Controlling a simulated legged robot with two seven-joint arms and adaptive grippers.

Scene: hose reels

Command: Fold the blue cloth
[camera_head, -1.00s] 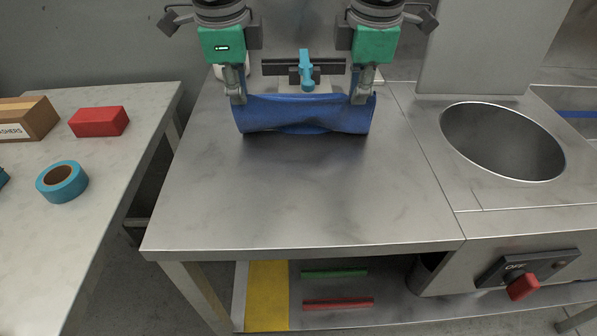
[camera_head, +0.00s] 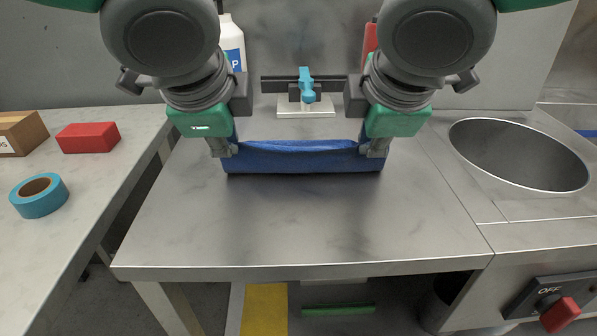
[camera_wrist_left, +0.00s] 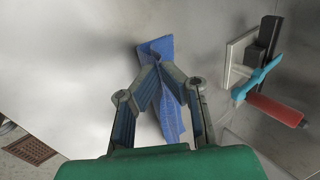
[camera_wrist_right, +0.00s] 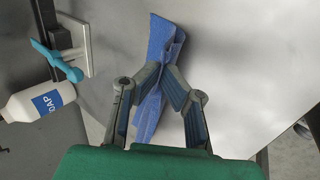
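The blue cloth (camera_head: 295,160) hangs as a wide band between my two grippers, low over the far middle of the steel table; whether its lower edge touches the table I cannot tell. My left gripper (camera_head: 228,152) is shut on its left end, and my right gripper (camera_head: 372,152) is shut on its right end. In the left wrist view the left fingertips (camera_wrist_left: 160,70) close on the cloth (camera_wrist_left: 168,112). In the right wrist view the right fingertips (camera_wrist_right: 160,70) pinch the cloth (camera_wrist_right: 152,110), which runs away from the fingers.
The steel table (camera_head: 300,225) is clear in front of the cloth. Behind it stand a turquoise valve handle (camera_head: 306,84), a soap bottle (camera_head: 232,45) and a red item (camera_head: 370,42). A round basin (camera_head: 518,155) is at right. A side table at left holds blue tape (camera_head: 38,196) and a red block (camera_head: 88,138).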

